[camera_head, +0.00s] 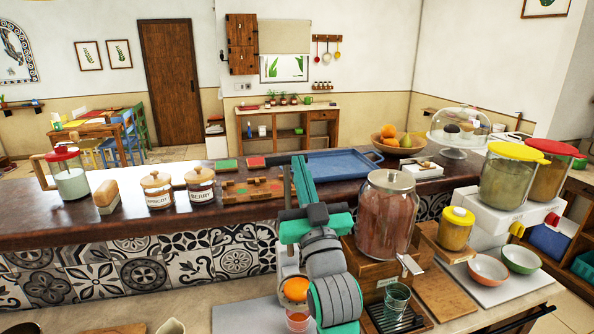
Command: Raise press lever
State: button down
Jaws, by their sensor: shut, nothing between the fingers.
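The press (287,262) stands in the lower middle of the head view, mostly hidden behind my arm. An orange piece (295,288) sits at its front, above a glass (298,318).
A large jar of red drink (387,215) stands on a wooden stand close on the right, with a glass (396,300) below its tap. A yellow-lidded jar (456,230) and bowls (488,268) stand farther right. A blue tray (343,164) lies on the counter behind.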

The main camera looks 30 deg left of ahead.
jog(key=s+r+v, duration=0.1)
jog(key=v, duration=0.9)
jog(key=s+d+f+m+t+h, duration=0.15)
jog(key=d+f+m+h, duration=0.3)
jog(key=f, duration=0.55)
jog(key=s+d+f+m+h, duration=0.3)
jog(key=d+f+h, duration=0.15)
jog(key=f, duration=0.65)
jog(key=s+d+f+m+t+h, duration=0.1)
jog(key=s+d+f+m+h, duration=0.25)
jog(key=f, duration=0.65)
jog(key=s+d+f+g+h, duration=0.1)
jog(key=s+d+f, duration=0.3)
jog(key=s, duration=0.4)
jog(key=s+d+f+n+g+h, duration=0.1)
jog(key=s+d+f+g+h, duration=0.1)
jog(key=s+f, duration=0.3)
jog(key=s+d+f+n+g+h, duration=0.1)
jog(key=s+d+f, duration=0.4)
jog(key=s, duration=0.6)
jog(key=shift+s+d+h, duration=0.2)
jog(key=shift+d+h, duration=0.15)
